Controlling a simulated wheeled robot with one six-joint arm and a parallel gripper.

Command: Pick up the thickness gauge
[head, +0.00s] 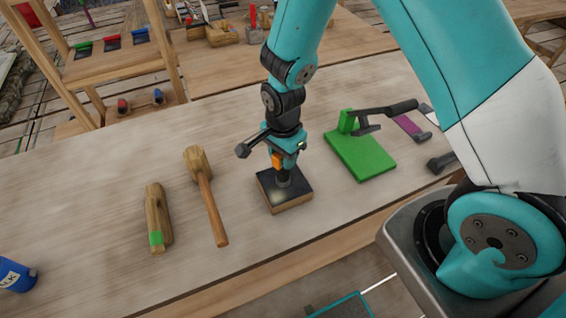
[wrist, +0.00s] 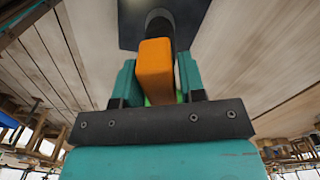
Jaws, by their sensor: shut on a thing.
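The thickness gauge (head: 277,161) appears as a small orange body with a dark round probe below it. My gripper (head: 285,155) is shut on it and holds it upright. In the wrist view, the orange gauge (wrist: 155,70) is between my two teal fingers (wrist: 157,85), its dark probe pointing away from me. Below it lies a wooden block with a black top (head: 300,190). The probe end is at or just above that top; I cannot tell if they touch. My fingers hide part of the gauge.
On the bench (head: 100,215), a wooden mallet (head: 207,195) and a wooden piece with a green end (head: 157,215) lie left. A green stand with a dark lever (head: 362,155) is right. A blue can (head: 15,275) stands far left. Bare bench lies between them.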

